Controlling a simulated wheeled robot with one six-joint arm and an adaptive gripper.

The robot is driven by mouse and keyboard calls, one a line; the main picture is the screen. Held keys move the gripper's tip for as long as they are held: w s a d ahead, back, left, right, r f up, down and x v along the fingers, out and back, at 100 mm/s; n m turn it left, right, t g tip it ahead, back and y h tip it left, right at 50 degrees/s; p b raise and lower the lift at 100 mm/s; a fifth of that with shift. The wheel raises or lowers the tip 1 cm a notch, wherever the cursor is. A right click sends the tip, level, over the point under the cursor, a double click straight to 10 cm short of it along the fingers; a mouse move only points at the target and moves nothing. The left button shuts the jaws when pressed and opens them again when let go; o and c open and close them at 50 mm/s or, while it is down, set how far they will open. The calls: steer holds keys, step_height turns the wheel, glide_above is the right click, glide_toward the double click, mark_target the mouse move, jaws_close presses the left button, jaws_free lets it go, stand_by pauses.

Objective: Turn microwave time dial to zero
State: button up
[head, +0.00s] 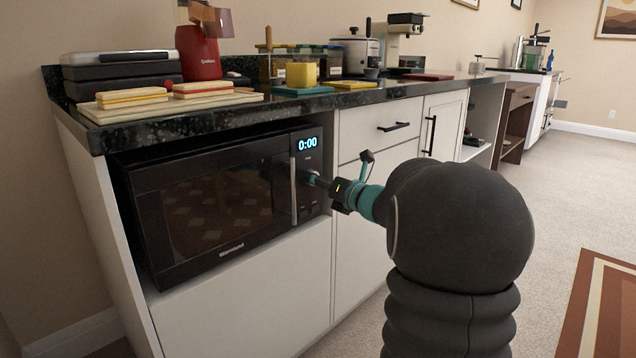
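The black microwave (220,200) sits in an open bay of the white cabinet, under the dark counter. Its door is shut, with a vertical silver handle (293,190) at the right of the door. The lit display (308,143) at the top of its control panel reads 0:00. My gripper (314,178) is at the control panel, below the display, and its tip appears to be at a dial there. The dial is mostly hidden by the gripper, so I cannot tell its setting or whether the fingers touch it. The fingers are too small to tell whether they are open.
The counter (180,122) above holds sandwiches on a board, a red appliance (198,55), a yellow block (301,76) and other kitchen items. A drawer and cabinet door with black handles are right of the microwave. Carpeted floor (560,190) is open at the right.

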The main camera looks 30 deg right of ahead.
steer(key=shift+s, duration=0.1)
steer(key=v, duration=1.2)
steer(key=shift+d+m, duration=0.1)
steer(key=shift+m, duration=0.2)
